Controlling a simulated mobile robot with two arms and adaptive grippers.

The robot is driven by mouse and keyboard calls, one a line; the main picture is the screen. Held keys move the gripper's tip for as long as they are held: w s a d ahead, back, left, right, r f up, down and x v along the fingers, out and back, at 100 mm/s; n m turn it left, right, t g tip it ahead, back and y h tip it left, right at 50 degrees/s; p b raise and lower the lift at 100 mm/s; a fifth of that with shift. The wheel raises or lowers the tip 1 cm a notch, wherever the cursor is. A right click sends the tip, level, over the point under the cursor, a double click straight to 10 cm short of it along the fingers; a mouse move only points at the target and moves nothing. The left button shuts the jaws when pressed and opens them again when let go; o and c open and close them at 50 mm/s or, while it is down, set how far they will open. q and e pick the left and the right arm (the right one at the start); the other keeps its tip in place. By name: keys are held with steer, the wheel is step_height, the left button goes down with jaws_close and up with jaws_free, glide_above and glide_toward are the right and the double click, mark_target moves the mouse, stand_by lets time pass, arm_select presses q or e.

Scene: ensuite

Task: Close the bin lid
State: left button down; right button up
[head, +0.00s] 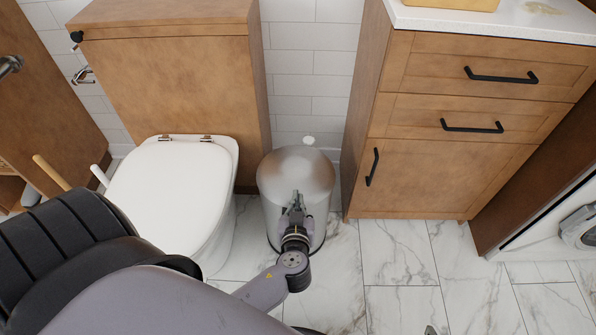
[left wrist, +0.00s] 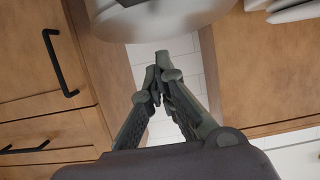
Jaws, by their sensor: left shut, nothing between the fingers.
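The metal bin (head: 272,215) stands on the floor between the toilet and the vanity cabinet. Its domed silver lid (head: 296,168) looks down over the body in the head view; whether a small gap remains at the rim I cannot tell. My left gripper (head: 297,200) is in front of the bin, below the lid, and hides part of the bin's front. In the left wrist view the left gripper (left wrist: 160,62) is shut and empty, with its tips near the bin (left wrist: 150,18). Contact cannot be told. My right gripper is not in view.
The white toilet (head: 170,190) stands close on the bin's left, with a wooden cabinet (head: 165,75) behind it. The wooden vanity (head: 440,170) with black handles is close on the right. Marble floor (head: 400,285) is clear in front of the vanity.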

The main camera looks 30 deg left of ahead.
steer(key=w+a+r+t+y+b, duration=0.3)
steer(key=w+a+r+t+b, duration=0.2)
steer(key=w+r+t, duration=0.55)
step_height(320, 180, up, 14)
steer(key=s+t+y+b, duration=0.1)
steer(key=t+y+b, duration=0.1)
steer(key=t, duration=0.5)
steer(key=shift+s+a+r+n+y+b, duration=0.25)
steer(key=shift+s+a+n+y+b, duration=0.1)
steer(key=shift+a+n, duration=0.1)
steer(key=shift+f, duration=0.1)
